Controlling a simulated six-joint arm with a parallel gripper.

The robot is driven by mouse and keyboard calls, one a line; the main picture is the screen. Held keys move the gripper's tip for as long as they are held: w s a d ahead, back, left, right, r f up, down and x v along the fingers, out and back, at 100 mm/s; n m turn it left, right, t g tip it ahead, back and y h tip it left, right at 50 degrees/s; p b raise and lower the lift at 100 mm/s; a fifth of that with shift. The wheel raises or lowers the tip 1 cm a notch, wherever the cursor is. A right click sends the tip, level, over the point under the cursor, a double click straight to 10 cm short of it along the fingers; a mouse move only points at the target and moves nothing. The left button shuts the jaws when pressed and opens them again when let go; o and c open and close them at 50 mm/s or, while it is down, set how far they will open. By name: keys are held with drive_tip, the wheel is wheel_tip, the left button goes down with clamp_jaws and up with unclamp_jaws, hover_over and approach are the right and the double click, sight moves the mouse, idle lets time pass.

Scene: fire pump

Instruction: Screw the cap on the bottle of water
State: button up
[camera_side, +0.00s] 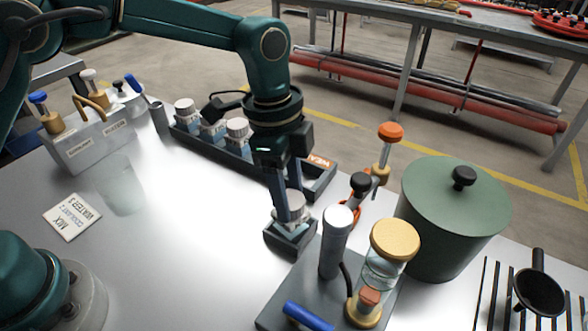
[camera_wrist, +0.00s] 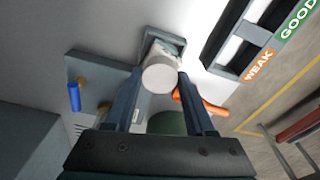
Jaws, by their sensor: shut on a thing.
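My gripper (camera_side: 289,203) points down over a small dark square holder (camera_side: 283,246) near the middle of the table. It is shut on a white cap (camera_side: 291,198), with one finger on each side. A small pale bottle (camera_side: 296,217) stands in the holder directly under the cap, partly hidden by the fingers. In the wrist view the round white cap (camera_wrist: 159,75) sits between the fingertips, over the holder (camera_wrist: 172,42). I cannot tell whether the cap is fully seated on the bottle.
A dark rack (camera_side: 215,150) with several white-capped bottles stands behind.

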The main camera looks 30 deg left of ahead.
drive_tip(key=shift+m, duration=1.1)
drive_tip(key=m, duration=0.3)
drive_tip(key=shift+m+g, duration=0.4)
drive_tip(key=shift+m, duration=0.4)
drive_tip(key=m, duration=0.4)
drive_tip(key=shift+w+g, duration=0.1)
drive_tip(key=shift+g, duration=0.2)
drive_tip(key=o, duration=1.5)
drive_tip(key=shift+r, duration=0.1)
